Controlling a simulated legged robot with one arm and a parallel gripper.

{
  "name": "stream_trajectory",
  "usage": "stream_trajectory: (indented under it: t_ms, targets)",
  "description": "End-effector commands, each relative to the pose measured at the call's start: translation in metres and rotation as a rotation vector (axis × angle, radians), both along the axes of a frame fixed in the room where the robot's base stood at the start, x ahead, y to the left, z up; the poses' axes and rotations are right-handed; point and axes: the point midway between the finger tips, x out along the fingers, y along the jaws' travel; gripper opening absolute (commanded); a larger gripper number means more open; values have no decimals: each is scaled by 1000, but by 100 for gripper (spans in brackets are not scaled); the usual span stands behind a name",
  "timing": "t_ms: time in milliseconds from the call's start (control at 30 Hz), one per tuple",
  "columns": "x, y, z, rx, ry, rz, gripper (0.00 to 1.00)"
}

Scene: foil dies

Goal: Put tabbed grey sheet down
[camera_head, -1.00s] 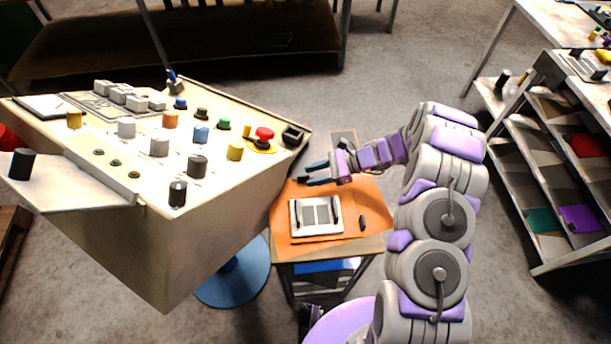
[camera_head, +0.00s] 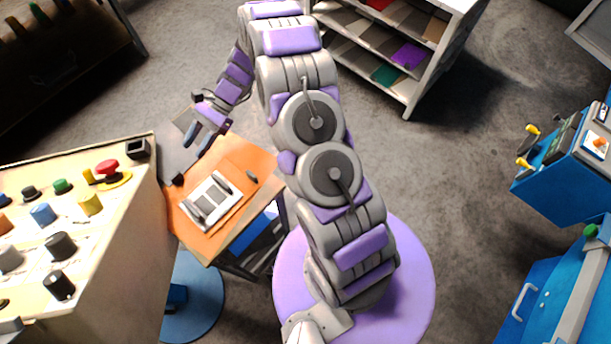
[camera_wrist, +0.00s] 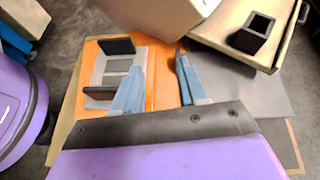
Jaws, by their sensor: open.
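A flat grey sheet (camera_head: 172,150) lies at the back left of the small orange-topped table, beside the console; a black tab (camera_head: 178,180) shows at its near end. In the wrist view the sheet (camera_wrist: 255,92) shows to the right of the fingers, partly under the console corner. My gripper (camera_head: 195,149) is open above the table's back part, over or beside the sheet's edge. In the wrist view its two blue-grey fingers (camera_wrist: 159,61) stand apart with nothing between them. I cannot tell the exact height of the fingers over the sheet.
A white frame with two black handles (camera_head: 212,202) sits on the orange top (camera_head: 250,160). A small black piece (camera_head: 251,176) lies beside it. The cream console (camera_head: 110,225) with knobs overhangs close on the left. A shelf rack (camera_head: 405,100) stands behind; open floor lies right.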

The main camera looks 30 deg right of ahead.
Motion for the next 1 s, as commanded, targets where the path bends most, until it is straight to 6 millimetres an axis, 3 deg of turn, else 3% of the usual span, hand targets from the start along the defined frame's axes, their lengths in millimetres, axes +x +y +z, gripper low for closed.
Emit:
stream_trajectory:
  t_ms: [100,500,700,1000]
  targets:
    - [-21,3,39,-28,-79,88,42]
    - [-106,-10,128,-161,-330,386,42]
    - [-154,-28,160,-241,-447,531,42]
    - [-227,-64,191,-379,-600,740,42]
